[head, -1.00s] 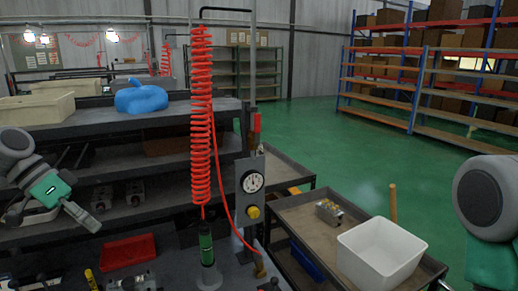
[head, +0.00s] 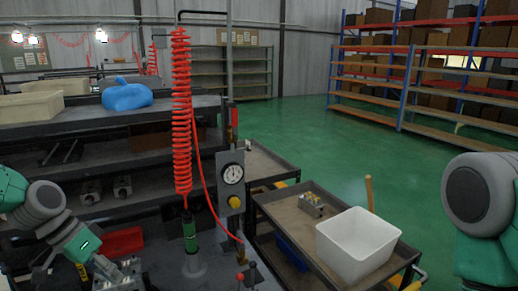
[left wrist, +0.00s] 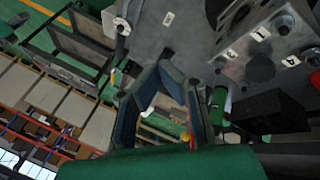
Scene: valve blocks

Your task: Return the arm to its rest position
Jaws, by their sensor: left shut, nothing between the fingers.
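My left arm comes in at the left edge of the head view, with a grey joint and a green wrist part. Its gripper (head: 106,268) is low at the left, over the dark bench by the metal valve block (head: 125,274), and is partly hidden by the wrist. In the left wrist view the gripper's dark fingers (left wrist: 168,70) are closed with nothing held. A plate with numbered labels (left wrist: 268,42) lies beyond them at the upper right. My right arm shows only a grey joint and green link at the right edge; its gripper is out of frame.
A red coiled hose (head: 181,110) hangs over a green cylinder (head: 190,232). A gauge panel (head: 231,185) stands beside it. A red tray (head: 122,241) lies on the bench. A white bin (head: 357,247) sits on the cart at right. Green floor beyond is open.

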